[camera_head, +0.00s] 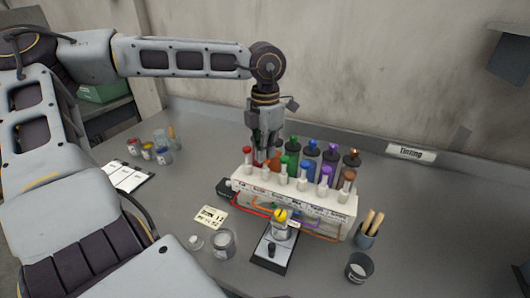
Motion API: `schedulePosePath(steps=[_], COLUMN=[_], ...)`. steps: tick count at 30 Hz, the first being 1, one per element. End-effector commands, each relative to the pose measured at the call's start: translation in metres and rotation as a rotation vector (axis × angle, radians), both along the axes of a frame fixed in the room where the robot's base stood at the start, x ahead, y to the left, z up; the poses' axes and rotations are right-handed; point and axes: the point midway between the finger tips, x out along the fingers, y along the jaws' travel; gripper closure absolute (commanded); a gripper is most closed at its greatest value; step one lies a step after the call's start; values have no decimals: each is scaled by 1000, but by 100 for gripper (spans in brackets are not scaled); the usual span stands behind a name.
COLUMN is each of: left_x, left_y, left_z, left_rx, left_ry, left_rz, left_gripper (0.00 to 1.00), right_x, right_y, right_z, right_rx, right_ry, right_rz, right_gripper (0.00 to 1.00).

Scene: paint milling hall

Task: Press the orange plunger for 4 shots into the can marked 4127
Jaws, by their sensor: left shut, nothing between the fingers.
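A white dispenser (310,207) stands on the bench with a front row of coloured plungers and a back row of dark bottles. The orange plunger (266,164) seems to be second from the left, beside the red plunger (247,152). My left gripper (262,158) points down, shut and empty, at the dispenser's left end, close to the red and orange plungers. Whether it touches either one I cannot tell. A small can with a yellow top (280,222) stands on a black and white stand (272,248) before the dispenser. No marking 4127 is legible. My right gripper is out of view.
A clear jar (222,243) and a note card (211,217) lie left of the stand. A dark cup (359,267) and a pot of wooden sticks (367,236) are at right. Small paint jars (148,152) and a clipboard (124,176) are at left.

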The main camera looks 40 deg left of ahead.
Motion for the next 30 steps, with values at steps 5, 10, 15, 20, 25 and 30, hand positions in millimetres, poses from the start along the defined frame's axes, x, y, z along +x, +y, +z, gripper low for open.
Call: schedulePosePath(steps=[5,10,15,20,25,30], left_x=[0,0,0,0,0,0], left_y=[0,0,0,0,0,0], left_z=[5,13,21,28,35,39], left_rx=[-1,-1,0,0,0,0], left_ry=[2,2,1,0,0,0], left_rz=[0,0,0,0,0,0], left_gripper=[100,100,100,100,100,100], right_x=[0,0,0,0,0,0], right_y=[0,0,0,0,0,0], right_z=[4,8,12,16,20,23], right_rx=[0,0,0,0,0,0], right_ry=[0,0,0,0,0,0], right_rz=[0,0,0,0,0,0], right_gripper=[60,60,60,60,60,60])
